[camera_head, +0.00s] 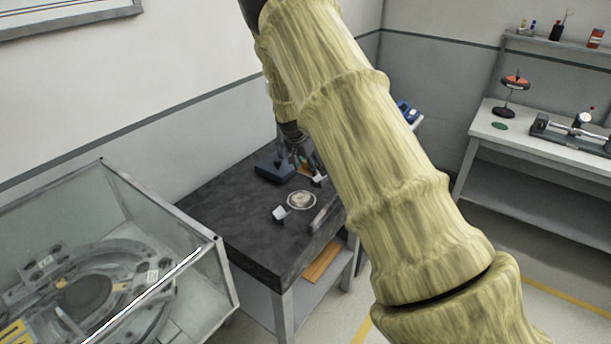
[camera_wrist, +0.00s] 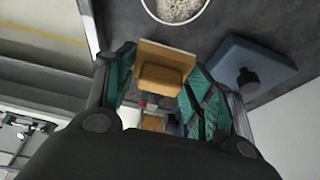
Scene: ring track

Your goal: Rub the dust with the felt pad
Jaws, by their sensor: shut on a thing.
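My gripper (camera_wrist: 158,74) is shut on a tan block with a flat plate, which I take to be the felt pad (camera_wrist: 165,54); its teal fingers close on the block from both sides. A pale, speckled round patch, which looks like the dust (camera_wrist: 178,6), lies inside a white ring at the top of the wrist view. In the head view the dust (camera_head: 301,200) lies on the dark table top (camera_head: 235,215). My gripper (camera_head: 303,158) is above the table, behind the dust, and the pad appears apart from it. The pad's underside is hidden.
A blue-grey box with a black knob (camera_wrist: 241,68) is right of my gripper in the wrist view. Small white pieces (camera_head: 281,213) and a grey bar (camera_head: 322,216) lie near the dust. A glass-walled case (camera_head: 120,235) stands left; a white bench (camera_head: 545,140) stands right.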

